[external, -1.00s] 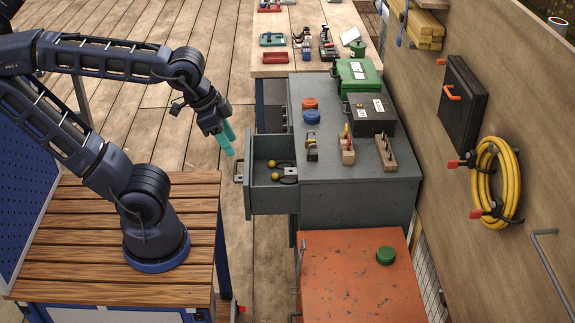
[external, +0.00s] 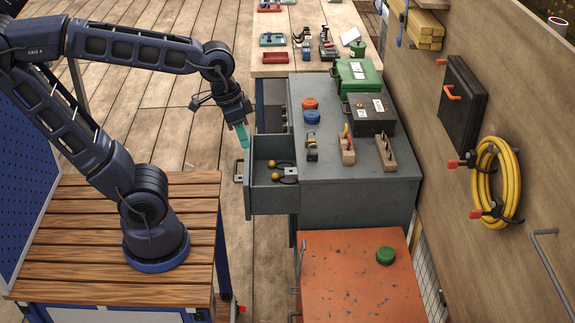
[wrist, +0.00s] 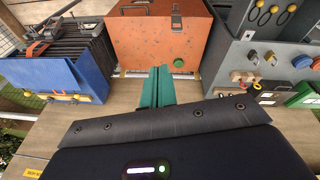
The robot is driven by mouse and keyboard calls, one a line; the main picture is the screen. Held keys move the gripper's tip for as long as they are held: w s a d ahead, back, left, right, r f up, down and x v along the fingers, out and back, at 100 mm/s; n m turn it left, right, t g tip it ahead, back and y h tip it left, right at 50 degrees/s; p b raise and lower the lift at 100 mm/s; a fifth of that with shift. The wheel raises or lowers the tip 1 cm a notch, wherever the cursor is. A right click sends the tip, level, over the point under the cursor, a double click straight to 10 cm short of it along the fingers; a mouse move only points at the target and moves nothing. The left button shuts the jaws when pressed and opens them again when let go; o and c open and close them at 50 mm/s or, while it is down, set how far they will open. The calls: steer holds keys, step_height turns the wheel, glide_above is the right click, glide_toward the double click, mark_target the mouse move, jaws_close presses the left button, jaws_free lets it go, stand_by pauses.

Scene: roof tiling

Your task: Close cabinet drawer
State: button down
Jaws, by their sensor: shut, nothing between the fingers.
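The grey cabinet (external: 350,200) stands right of my arm. Its top drawer (external: 270,203) is pulled out to the left, with a handle (external: 238,179) on its front. Inside the drawer lies a dark tool with yellow ball ends (external: 285,175). My gripper (external: 242,136), with teal fingers, is shut and empty. In the external view it appears just above and behind the drawer's front, and I see no clear contact. In the wrist view the shut fingers (wrist: 157,86) point toward the orange cabinet, and the grey cabinet (wrist: 235,60) is at the right.
An orange cabinet (external: 360,280) with a green round object (external: 386,256) stands in front of the grey one. Boxes (external: 370,114), tape rolls and wooden blocks sit on the grey top. A workbench (external: 312,45) is behind. Open floor lies left of the drawer.

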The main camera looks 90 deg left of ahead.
steer(key=w+a+f+n+h, duration=0.3)
steer(key=a+f+n, duration=0.15)
steer(key=a, duration=0.45)
steer(key=w+a+f+n+h, duration=0.2)
steer(key=w+a+f+n, duration=0.25)
steer(key=a, duration=0.45)
steer(key=w+a+f+n+h, duration=0.3)
steer(key=a+f+n, duration=0.15)
steer(key=a, duration=0.45)
steer(key=s+a+f+n+t+y, duration=0.1)
steer(key=s+a+f+n+t, duration=0.5)
steer(key=a+f, duration=0.5)
steer(key=s+a+f+n+t, duration=0.4)
steer(key=s+a+f+n, duration=0.35)
steer(key=a, duration=0.55)
steer(key=s+a+f+n+t+y, duration=0.3)
steer(key=s+a+f+y, duration=0.1)
steer(key=s+f, duration=0.45)
steer(key=s+a+f+n+t+y, duration=0.2)
steer(key=s+a+f+n+y, duration=0.15)
steer(key=s+f, duration=0.5)
steer(key=w, duration=1.3)
steer(key=shift+w+d, duration=0.2)
steer(key=shift+w, duration=0.15)
